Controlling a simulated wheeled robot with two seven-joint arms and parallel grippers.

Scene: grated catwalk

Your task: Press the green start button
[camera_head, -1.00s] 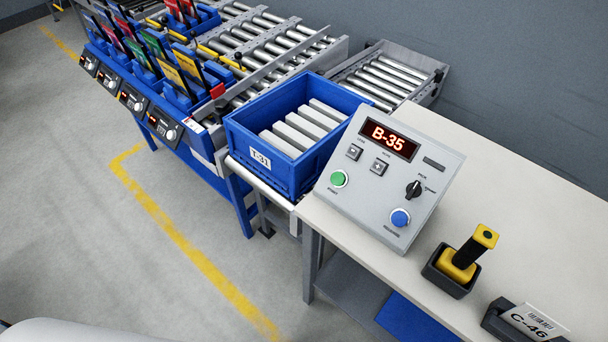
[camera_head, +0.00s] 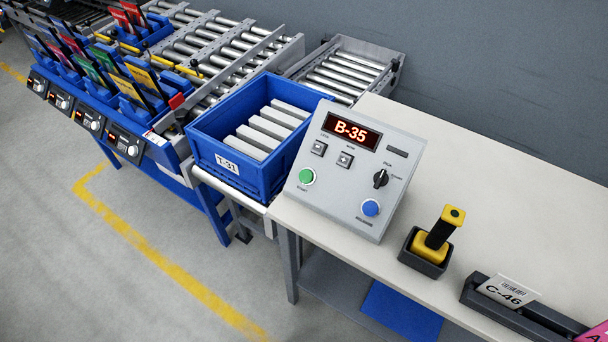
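The green start button (camera_head: 307,176) is on the lower left of a sloped grey control panel (camera_head: 340,205). The panel stands on the left end of a pale table. Its red display (camera_head: 351,131) reads B-35. A blue button (camera_head: 370,207) sits at its lower right, a black rotary knob (camera_head: 381,178) above that, and two small square buttons below the display. Nothing covers the green button. Neither of my grippers shows in the head view.
A blue tote (camera_head: 238,166) labelled T-31 holding white boxes stands left of the panel. A yellow-and-black handheld device (camera_head: 440,230) in a dark holder and a C-46 card (camera_head: 509,290) are on the table (camera_head: 480,200) at right. Roller conveyors lie behind. The floor at left is clear.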

